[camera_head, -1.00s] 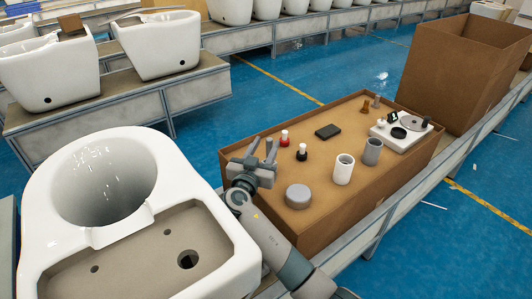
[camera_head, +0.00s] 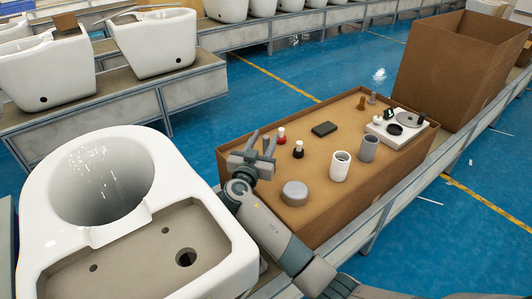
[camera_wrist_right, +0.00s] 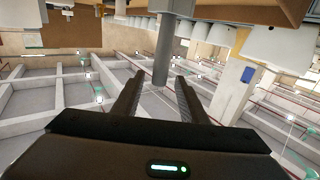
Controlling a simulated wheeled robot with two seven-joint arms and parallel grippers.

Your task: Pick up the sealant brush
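My right gripper (camera_head: 262,145) is open and empty. Its fingers point upward beside the left end of a brown cardboard-like box top (camera_head: 322,205). In the right wrist view its two fingers (camera_wrist_right: 158,95) are apart with nothing between them. I cannot tell which item is the sealant brush. Small items on the box top include a red-topped bottle (camera_head: 281,136), a black-and-white bottle (camera_head: 298,150), a white cup (camera_head: 340,166) and a grey cup (camera_head: 369,148). A brown piece (camera_head: 361,103) stands at the far edge. My left gripper is out of view.
A grey round tin (camera_head: 294,193) and a dark block (camera_head: 324,129) also lie on the box top. A white tray (camera_head: 403,136) with discs sits at its far right. A white toilet (camera_head: 75,247) stands at left. A large open carton (camera_head: 440,70) is behind.

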